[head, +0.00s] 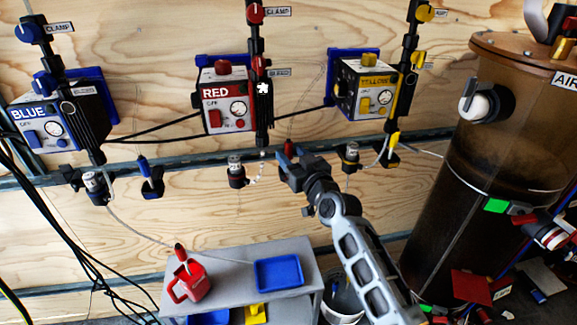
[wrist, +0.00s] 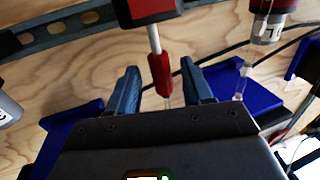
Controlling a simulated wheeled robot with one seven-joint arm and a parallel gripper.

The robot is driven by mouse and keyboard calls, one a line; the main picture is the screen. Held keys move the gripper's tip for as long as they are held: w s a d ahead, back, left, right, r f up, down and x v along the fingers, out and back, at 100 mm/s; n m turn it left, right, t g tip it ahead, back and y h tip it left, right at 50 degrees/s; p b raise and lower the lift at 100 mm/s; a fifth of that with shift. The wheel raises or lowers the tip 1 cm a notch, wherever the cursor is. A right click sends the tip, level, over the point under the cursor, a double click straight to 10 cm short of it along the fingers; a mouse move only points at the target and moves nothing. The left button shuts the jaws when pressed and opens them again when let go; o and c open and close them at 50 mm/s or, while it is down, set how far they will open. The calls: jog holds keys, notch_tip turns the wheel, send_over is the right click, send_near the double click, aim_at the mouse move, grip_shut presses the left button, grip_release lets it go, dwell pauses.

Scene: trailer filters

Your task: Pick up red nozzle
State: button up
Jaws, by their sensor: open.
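The red nozzle (wrist: 160,74) shows in the wrist view as a red grip on a pale stem, below a dark holder with a red edge (wrist: 148,10). My gripper (wrist: 159,67) is open, with one blue finger on each side of the nozzle. Gaps show between the grip and both fingers. In the head view my gripper (head: 290,166) is at the wall rail below the red box, and a small red part of the nozzle (head: 289,147) shows just above it. My gripper hides the rest of the nozzle there.
Blue (head: 40,125), red (head: 228,100) and yellow (head: 365,88) control boxes hang on the wooden wall above the rail (head: 210,152). A grey shelf (head: 225,270) holds a red jug (head: 190,283) and a blue tray (head: 278,273). A large brown tank (head: 455,190) stands right.

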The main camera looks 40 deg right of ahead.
jog(key=shift+x, duration=1.25)
jog(key=shift+c, duration=0.4)
grip_shut()
